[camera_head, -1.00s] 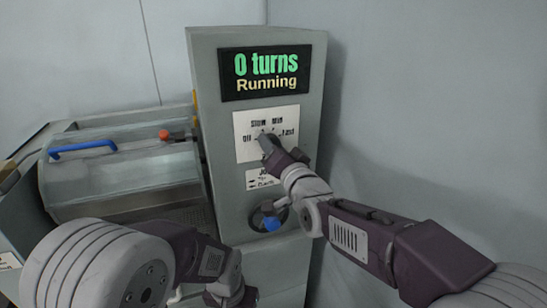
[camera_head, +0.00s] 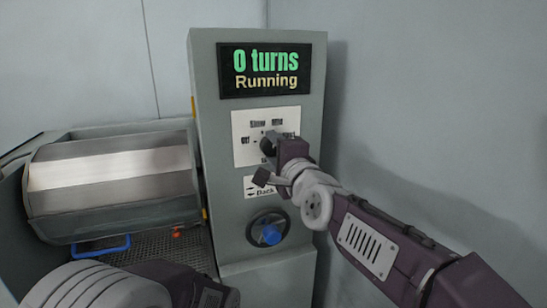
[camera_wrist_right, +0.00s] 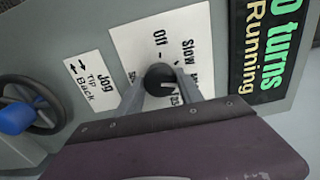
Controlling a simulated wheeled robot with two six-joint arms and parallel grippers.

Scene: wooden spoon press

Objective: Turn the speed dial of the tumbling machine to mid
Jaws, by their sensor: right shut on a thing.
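The speed dial, a dark round knob (camera_wrist_right: 158,77), sits on a white label plate (camera_head: 240,124) marked Off, Slow, Mid and Fast. My right gripper (camera_head: 279,152) is shut on the dial, one finger on each side of it in the right wrist view. Which mark the dial points at is unclear; the fingers cover part of it. The tumbling machine's grey panel (camera_head: 230,190) has a display (camera_head: 265,70) reading "0 turns" and "Running".
A blue-knobbed handwheel (camera_head: 268,232) is below the dial, under a small label plate (camera_head: 256,188). Bare wall is on the right.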

